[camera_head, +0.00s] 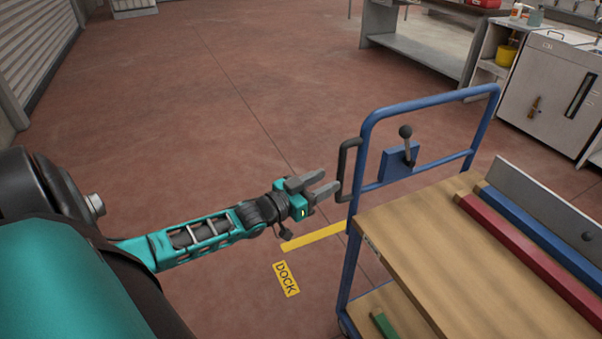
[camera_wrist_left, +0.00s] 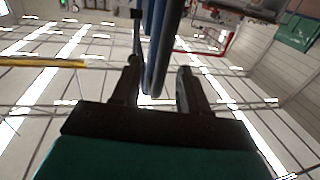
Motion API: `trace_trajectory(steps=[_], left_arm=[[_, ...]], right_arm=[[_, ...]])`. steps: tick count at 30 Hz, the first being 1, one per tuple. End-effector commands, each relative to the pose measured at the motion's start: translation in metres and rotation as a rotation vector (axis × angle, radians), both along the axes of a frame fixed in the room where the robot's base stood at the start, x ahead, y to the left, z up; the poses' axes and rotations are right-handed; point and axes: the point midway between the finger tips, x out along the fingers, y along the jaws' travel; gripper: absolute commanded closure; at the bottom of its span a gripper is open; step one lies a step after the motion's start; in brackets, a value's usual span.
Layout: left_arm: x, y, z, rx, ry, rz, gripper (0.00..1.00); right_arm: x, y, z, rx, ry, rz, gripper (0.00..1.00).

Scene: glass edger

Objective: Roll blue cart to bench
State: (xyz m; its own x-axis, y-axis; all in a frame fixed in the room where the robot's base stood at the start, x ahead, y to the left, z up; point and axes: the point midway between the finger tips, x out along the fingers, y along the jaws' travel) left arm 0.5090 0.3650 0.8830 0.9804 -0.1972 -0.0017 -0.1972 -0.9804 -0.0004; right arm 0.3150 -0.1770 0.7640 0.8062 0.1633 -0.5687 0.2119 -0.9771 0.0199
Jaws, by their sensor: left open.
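The blue cart (camera_head: 363,220) stands at the right in the head view, with a wooden top and a blue tube push frame. A black loop handle (camera_head: 343,170) sticks out from the frame's near left post. My left gripper (camera_head: 318,186) is open and empty, its fingertips pointing at this handle and very close to it. I cannot tell whether they touch. In the left wrist view, blue tubes (camera_wrist_left: 158,55) of the cart show beyond and between the fingers (camera_wrist_left: 158,88). A grey metal bench (camera_head: 425,58) stands at the back right. My right gripper is not in view.
A red bar (camera_head: 520,245), a blue bar and a grey plate lie on the cart top; a green piece (camera_head: 383,325) is on its lower shelf. A yellow floor stripe and DOCK label (camera_head: 286,278) lie beside the cart. The red floor at left and middle is clear.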

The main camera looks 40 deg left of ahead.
Motion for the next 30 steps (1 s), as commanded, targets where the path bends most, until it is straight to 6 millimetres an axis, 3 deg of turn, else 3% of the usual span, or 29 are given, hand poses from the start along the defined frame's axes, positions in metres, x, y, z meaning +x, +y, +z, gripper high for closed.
trace_trajectory(steps=[6,12,30], left_arm=[[-0.037,0.007,0.000,-0.001,0.003,-0.002,0.56],[-0.058,0.011,-0.001,-0.001,0.002,-0.002,0.56],[-0.065,0.012,0.000,-0.001,0.001,-0.002,0.56]], right_arm=[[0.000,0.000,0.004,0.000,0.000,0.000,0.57],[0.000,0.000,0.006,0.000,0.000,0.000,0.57],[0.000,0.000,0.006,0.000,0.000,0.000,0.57]])
